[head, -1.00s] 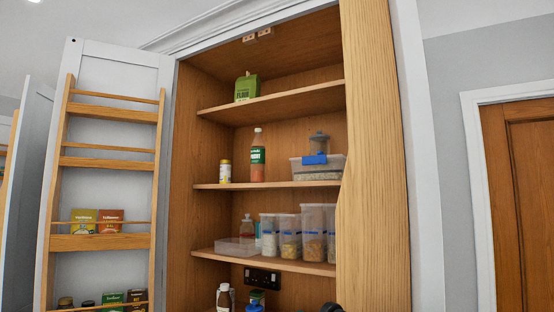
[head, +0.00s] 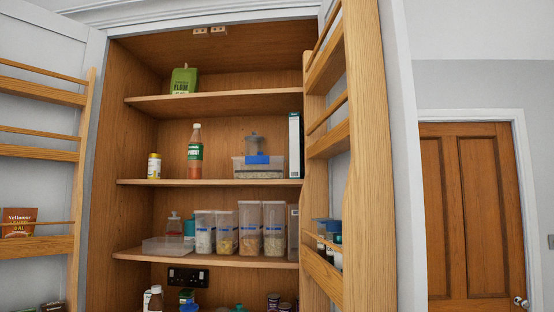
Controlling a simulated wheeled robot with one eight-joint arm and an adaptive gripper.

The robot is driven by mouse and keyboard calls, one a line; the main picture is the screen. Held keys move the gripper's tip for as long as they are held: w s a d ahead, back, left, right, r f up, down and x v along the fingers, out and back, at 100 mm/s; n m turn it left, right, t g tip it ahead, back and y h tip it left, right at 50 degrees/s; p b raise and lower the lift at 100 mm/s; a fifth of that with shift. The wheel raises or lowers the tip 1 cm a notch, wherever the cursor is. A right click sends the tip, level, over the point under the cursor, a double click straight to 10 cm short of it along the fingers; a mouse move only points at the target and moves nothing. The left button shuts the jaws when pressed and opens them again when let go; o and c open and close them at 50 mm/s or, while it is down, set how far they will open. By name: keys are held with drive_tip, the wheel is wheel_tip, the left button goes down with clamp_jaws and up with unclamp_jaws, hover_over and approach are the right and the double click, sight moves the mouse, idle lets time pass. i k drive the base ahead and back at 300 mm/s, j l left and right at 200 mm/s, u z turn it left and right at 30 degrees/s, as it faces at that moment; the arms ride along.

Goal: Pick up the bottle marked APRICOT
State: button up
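No label that I can read as APRICOT shows. A tall bottle (head: 195,150) with orange-red contents, a pale cap and a green label stands upright on the cabinet's middle shelf; its print is too small to read. My gripper is not in view.
The wooden cabinet stands open, with door racks left (head: 40,247) and right (head: 328,277). Clear food containers (head: 249,229) line the lower shelf. A brown door (head: 470,210) is at right.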

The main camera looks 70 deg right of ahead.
sight(196, 147)
drive_tip(key=z, duration=1.75)
